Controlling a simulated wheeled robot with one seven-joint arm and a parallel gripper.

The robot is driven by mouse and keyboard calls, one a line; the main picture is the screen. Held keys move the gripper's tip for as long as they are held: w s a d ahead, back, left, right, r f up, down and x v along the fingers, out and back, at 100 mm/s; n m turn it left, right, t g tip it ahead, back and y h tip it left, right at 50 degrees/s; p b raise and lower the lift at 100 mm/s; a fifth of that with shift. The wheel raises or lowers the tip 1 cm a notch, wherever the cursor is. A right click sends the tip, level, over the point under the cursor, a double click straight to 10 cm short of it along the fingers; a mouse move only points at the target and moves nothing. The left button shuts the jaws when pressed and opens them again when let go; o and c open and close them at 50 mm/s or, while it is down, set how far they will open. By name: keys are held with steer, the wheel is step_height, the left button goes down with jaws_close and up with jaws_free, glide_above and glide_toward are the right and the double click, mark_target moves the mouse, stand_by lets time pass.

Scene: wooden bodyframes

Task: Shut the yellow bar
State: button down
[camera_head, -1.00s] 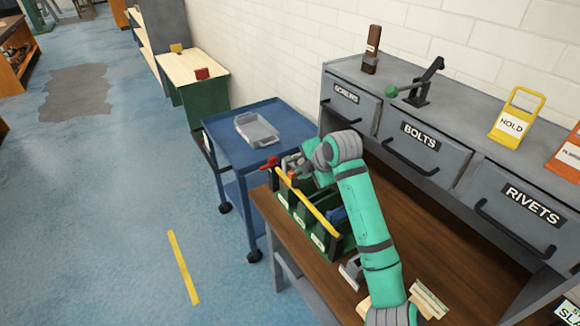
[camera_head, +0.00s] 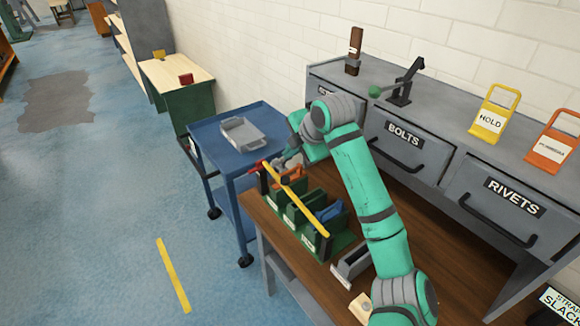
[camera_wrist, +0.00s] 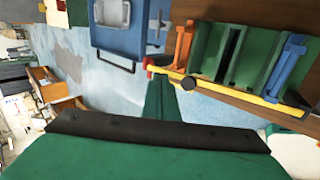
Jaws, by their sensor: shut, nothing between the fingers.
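The yellow bar (camera_head: 296,199) runs lengthwise along the front side of a green slotted rack (camera_head: 319,246) on the wooden bench. Its far end is by a red part (camera_head: 263,180). My gripper (camera_head: 277,163) is beside the bar's far end, shut and empty. In the wrist view my green fingers (camera_wrist: 162,88) are together just below that end, close to the red part (camera_wrist: 149,63). I cannot tell whether they touch the bar.
An orange-handled item (camera_head: 291,178) and a blue item (camera_head: 329,211) stand in the rack. A blue cart (camera_head: 213,154) with a grey tray (camera_head: 241,134) is left of the bench. Grey drawers (camera_head: 401,148) stand behind my arm.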

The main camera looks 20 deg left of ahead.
steer(key=s+r+m+y, duration=0.3)
steer(key=s+m+y, duration=0.1)
steer(key=m+y, duration=0.25)
steer(key=s+d+f+m+t+y, duration=0.1)
steer(key=s+d+f+m+t, duration=0.15)
steer(key=d+m, duration=0.35)
steer(key=s+d+f+m+t+y, duration=0.1)
steer(key=s+d+f+m+t, duration=0.15)
steer(key=d+m, duration=0.25)
glide_above(292, 194)
steer(key=shift+d+f, duration=0.2)
steer(key=shift+f, duration=0.6)
step_height(292, 194, down, 2)
steer(key=shift+w+a+f, duration=0.1)
steer(key=shift+a+f, duration=0.05)
steer(key=shift+f, duration=0.85)
